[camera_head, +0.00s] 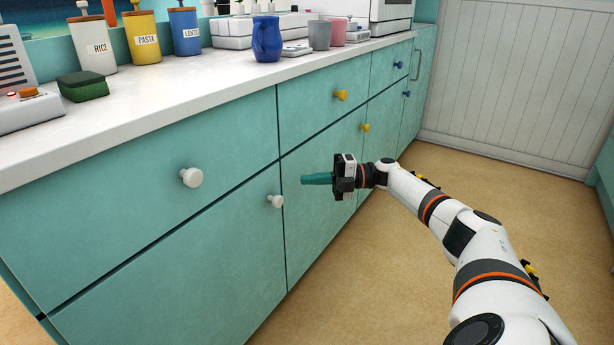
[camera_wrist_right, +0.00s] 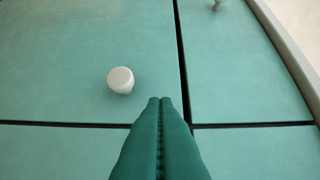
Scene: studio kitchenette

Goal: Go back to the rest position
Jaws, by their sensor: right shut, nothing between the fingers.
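My right gripper (camera_head: 303,180) has teal fingers, shut with nothing between them. It points left in the head view, in front of the teal cabinet fronts. A white knob (camera_head: 275,201) on the lower cabinet door is a little left of and below the fingertips. In the right wrist view the closed fingers (camera_wrist_right: 161,101) come up from the bottom, with a white knob (camera_wrist_right: 121,80) to their upper left. The fingers appear apart from that knob. My left gripper is not in view.
The white counter (camera_head: 140,118) runs along the cabinets, with canisters, a blue jug (camera_head: 267,39), cups and a green sponge-like block (camera_head: 83,86) on it. Another white knob (camera_head: 191,177) and yellow knobs (camera_head: 341,95) stick out from the fronts. The tan floor (camera_head: 400,270) around my right arm is clear.

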